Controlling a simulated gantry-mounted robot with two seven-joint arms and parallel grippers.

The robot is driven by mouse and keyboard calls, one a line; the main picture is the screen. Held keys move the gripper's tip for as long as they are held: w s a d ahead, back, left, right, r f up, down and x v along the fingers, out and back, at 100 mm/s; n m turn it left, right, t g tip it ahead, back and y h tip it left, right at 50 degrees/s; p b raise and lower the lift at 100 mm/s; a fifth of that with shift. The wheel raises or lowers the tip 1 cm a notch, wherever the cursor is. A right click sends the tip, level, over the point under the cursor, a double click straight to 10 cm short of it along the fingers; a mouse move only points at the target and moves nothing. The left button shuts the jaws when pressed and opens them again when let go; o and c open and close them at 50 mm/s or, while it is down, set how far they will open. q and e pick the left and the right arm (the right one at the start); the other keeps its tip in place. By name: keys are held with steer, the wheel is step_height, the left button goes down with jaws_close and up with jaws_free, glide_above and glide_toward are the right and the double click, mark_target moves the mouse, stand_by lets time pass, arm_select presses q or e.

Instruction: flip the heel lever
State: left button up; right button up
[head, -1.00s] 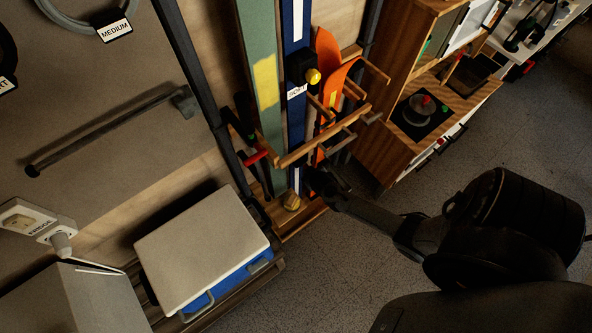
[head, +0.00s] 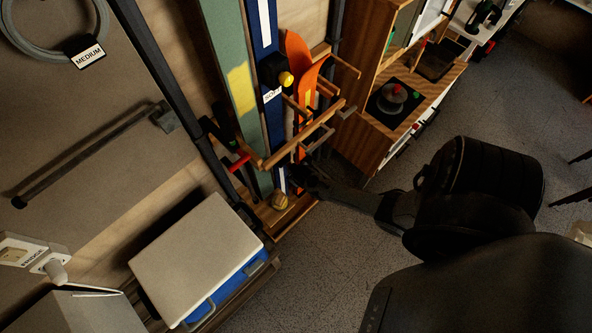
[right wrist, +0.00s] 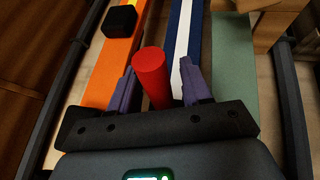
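The heel lever appears as a red rod (right wrist: 152,78) in the right wrist view, standing between my gripper's fingers. My right gripper (right wrist: 158,90) is open around it: the rod is close to the left finger, with a gap to the right finger. In the head view the right gripper (head: 300,178) is low at the rack, beside the blue ski (head: 262,100) and the orange ski (head: 298,52). Little of the lever shows there behind the gripper. My left gripper is not in view.
Wooden rack bars (head: 305,135) cross in front of the skis just above the gripper. A green ski (head: 232,90) stands left. A cooler (head: 195,255) sits at lower left, a wooden cabinet (head: 365,135) at right. Floor in front is open.

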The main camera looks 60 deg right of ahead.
steer(key=shift+s+a+r, duration=0.1)
steer(key=shift+a+r, duration=0.05)
steer(key=shift+r, duration=0.25)
steer(key=p+v, duration=0.4)
steer(key=v, duration=0.6)
steer(key=shift+s, duration=0.1)
